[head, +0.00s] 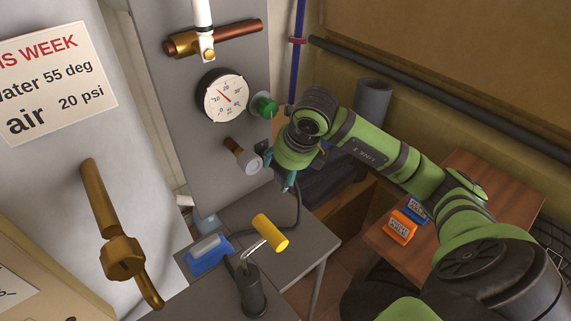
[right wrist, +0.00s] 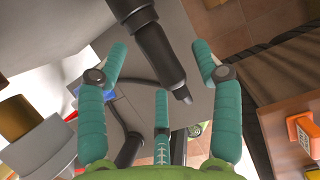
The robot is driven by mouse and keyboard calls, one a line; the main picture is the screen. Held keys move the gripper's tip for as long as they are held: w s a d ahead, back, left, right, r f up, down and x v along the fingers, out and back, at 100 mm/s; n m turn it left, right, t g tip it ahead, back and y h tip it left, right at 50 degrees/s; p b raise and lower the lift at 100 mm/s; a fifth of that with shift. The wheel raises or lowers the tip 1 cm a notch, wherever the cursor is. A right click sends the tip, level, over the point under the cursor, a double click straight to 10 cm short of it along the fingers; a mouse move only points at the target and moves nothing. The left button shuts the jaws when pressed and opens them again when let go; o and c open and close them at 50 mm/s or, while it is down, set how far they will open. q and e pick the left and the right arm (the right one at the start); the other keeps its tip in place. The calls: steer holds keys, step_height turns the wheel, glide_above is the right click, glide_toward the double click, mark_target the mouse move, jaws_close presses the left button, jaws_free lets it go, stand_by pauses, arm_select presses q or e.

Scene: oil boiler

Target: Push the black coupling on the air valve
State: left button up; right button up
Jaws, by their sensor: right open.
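The air valve (head: 242,157) is a brown pipe stub with a pale ring and grey end, on the grey panel below the gauge. It shows blurred at the left of the right wrist view (right wrist: 30,120). My right gripper (head: 280,172) is just right of the valve, its teal fingers apart and empty. In the right wrist view, a dark tapered cylinder (right wrist: 160,50) with a narrow tip lies beyond the open fingers. I cannot tell whether this is the black coupling. The coupling is not clear in the head view. My left gripper is not in view.
A round gauge (head: 223,97) and a green knob (head: 264,105) sit above the valve. A black pump (head: 252,290) with a yellow handle (head: 270,234) stands on the grey bench below, near a blue item (head: 208,254). An orange box (head: 400,226) sits on the wooden table.

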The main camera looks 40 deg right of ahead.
steer(key=c, duration=1.3)
steer(key=shift+s+d+b, duration=0.1)
steer(key=shift+s+b, duration=0.25)
steer(key=shift+s, duration=0.55)
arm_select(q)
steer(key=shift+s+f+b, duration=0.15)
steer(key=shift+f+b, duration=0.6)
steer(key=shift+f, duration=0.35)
arm_select(e)
steer(key=shift+s+d, duration=0.1)
steer(key=shift+s, duration=1.6)
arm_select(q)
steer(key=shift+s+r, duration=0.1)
arm_select(e)
steer(key=shift+r, duration=0.15)
